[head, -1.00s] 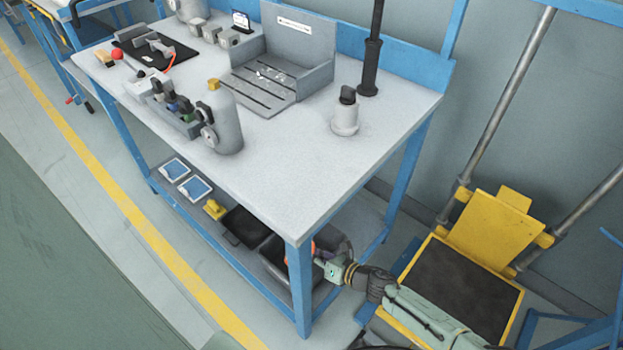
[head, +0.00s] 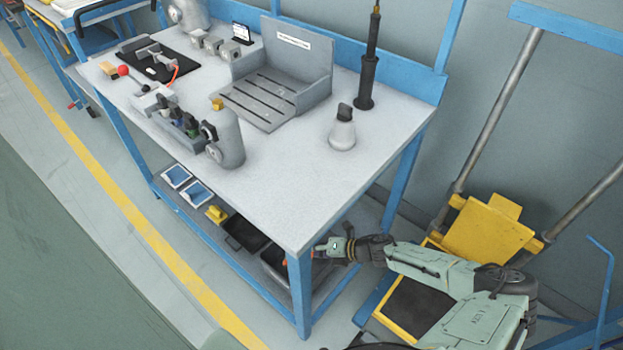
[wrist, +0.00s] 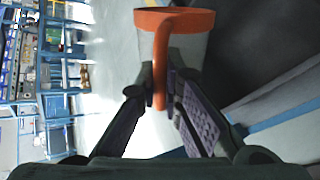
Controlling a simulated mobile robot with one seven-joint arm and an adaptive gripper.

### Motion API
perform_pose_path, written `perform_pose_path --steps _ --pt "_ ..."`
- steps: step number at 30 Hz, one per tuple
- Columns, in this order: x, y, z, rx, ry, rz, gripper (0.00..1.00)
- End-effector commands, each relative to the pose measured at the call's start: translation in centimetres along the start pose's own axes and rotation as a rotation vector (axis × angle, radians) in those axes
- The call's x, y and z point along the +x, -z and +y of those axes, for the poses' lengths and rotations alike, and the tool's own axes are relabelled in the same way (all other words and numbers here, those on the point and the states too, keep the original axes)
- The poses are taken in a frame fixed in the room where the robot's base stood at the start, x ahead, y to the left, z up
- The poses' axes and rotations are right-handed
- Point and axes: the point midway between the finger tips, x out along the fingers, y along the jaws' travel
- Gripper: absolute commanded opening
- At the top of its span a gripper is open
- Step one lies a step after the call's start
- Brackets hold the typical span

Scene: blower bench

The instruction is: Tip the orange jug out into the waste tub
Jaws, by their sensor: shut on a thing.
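The orange jug shows in the wrist view with an orange rim (wrist: 190,19), a pale see-through body and an orange handle. My gripper (wrist: 160,95) is shut on the handle, with one finger on each side. In the head view my gripper (head: 328,249) is low at the right end of the bench, beside the blue front leg, and the jug is mostly hidden there. A dark open tub (head: 273,258), which looks like the waste tub, stands on the lower shelf behind that leg, partly hidden. I cannot tell what is in the jug.
The blue bench leg (head: 299,290) stands close to my gripper. The bench top (head: 290,190) is above it. A black tray (head: 246,233) and a yellow object (head: 216,213) are on the lower shelf. A yellow platform trolley (head: 487,230) stands at the right.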

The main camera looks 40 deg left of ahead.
Motion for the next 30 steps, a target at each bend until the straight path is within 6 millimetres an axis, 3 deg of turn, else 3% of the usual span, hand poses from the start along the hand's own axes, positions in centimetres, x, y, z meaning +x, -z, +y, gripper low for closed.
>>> perform_pose_path --steps 15,30 --pt "0.0 -2.5 0.1 0.25 -0.005 0.163 0.0" --pt "-0.2 -2.8 0.3 0.279 -0.002 0.183 0.0"
